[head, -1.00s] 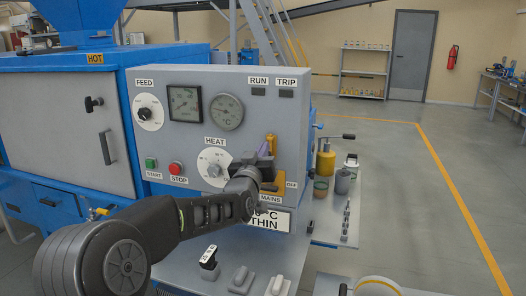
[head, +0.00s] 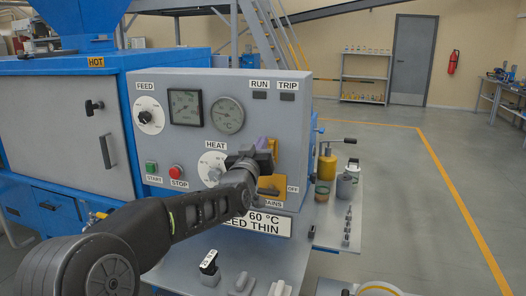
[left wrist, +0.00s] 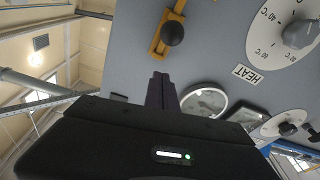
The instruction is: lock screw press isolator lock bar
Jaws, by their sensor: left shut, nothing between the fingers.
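The yellow isolator plate (head: 271,187) sits low on the right of the grey control panel, between the MAINS and OFF labels. A yellow upright piece (head: 275,147) rises above it, partly hidden by my left gripper (head: 262,143). In the left wrist view, a yellow bar with a round black knob (left wrist: 172,34) is on the panel, beyond the fingertips. My left gripper (left wrist: 161,76) is shut and empty, with purple-grey fingers and a visible gap in the picture to the knob. My right gripper is not in view.
The HEAT dial (head: 212,166) is just left of my left gripper, with two gauges above. A side shelf (head: 325,228) at the right holds a yellow bottle (head: 327,167), pots and small parts. A lower ledge carries switch-like pieces (head: 209,263). Floor to the right is clear.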

